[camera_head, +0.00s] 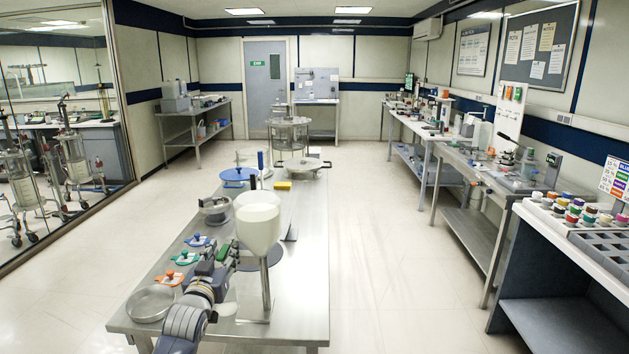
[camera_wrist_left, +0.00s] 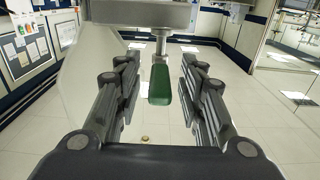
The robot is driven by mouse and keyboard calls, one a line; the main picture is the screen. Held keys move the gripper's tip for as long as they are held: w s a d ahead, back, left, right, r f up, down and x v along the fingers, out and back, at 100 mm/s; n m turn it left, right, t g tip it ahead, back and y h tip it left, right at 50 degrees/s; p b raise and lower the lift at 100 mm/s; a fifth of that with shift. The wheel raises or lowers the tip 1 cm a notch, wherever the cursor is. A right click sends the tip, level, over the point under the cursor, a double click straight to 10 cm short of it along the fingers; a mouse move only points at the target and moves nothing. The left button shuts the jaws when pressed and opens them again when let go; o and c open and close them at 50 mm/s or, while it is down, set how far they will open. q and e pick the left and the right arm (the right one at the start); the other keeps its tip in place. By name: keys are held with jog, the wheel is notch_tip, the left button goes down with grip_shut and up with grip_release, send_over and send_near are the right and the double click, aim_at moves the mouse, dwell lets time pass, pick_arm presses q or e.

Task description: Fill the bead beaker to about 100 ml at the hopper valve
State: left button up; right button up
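The white hopper (camera_head: 258,222) stands on a metal post near the front of the steel table. My left gripper (camera_head: 222,256) is just to its left, below the level of its wide top. In the left wrist view, a green valve handle (camera_wrist_left: 160,85) hangs from a short metal stem between the fingers of the left gripper (camera_wrist_left: 160,100). The fingers are open, with a gap on each side of the handle. I cannot make out the bead beaker; the arm and hopper cover part of the table. My right gripper is not in view.
A round pan (camera_head: 151,304) and orange (camera_head: 170,278), green (camera_head: 185,258) and blue (camera_head: 199,240) pieces lie left of my arm. The table's right side is mostly clear.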

aim_at(219, 258)
pick_arm(q)
jog(key=shift+r, duration=0.1)
jog(key=shift+s+p, duration=0.2)
jog(key=shift+p, duration=0.15)
jog(key=s+p, duration=0.3)
jog(key=s, duration=0.1)
jog(key=shift+s+r, duration=0.15)
jog(key=shift+s+a+p, duration=0.1)
jog(key=shift+s+p, duration=0.7)
jog(key=shift+s, duration=0.35)
jog(key=shift+f, duration=0.2)
